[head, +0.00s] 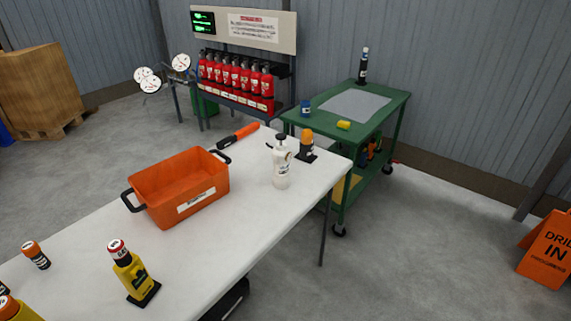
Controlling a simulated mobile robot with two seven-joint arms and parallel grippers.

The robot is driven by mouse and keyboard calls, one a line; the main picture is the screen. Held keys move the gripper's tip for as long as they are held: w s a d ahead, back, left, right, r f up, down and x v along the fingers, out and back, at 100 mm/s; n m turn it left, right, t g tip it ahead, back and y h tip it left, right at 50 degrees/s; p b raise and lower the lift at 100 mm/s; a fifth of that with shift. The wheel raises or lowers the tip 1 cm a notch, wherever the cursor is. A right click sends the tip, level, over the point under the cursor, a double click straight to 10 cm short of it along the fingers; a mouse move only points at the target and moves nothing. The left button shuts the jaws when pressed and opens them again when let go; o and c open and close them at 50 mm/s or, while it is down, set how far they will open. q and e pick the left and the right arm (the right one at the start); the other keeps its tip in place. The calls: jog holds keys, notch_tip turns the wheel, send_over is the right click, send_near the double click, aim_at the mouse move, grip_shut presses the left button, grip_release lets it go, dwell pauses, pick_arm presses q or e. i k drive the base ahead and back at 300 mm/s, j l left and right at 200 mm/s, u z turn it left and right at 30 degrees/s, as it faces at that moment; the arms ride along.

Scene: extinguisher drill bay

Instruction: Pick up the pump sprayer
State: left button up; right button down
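The pump sprayer (281,165) is a white bottle with a dark pump top. It stands upright on the white table (262,223), near the table's far right end. An orange and black tool (306,146) stands just behind it to the right. Neither of my grippers shows in the head view.
An orange crate (178,207) with black handles sits left of the sprayer. An orange-handled tool (238,135) lies behind the crate. A yellow and black tool (131,272) stands at the front left. A green cart (398,104) stands beyond the table. The tabletop in front of the sprayer is clear.

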aim_at(281, 155)
jog(key=i+l+u, duration=0.3)
jog(key=i+l, duration=0.15)
jog(key=l, duration=0.2)
jog(key=i+l+u, duration=0.1)
jog(key=l, duration=0.25)
jog(key=i+l+u, duration=0.3)
jog(key=l, duration=0.45)
jog(key=i+l+u, duration=0.15)
jog(key=l, duration=0.25)
jog(key=i+l+u, duration=0.15)
jog(key=l, duration=0.25)
jog(key=i+l+u, duration=0.15)
jog(key=l, duration=0.3)
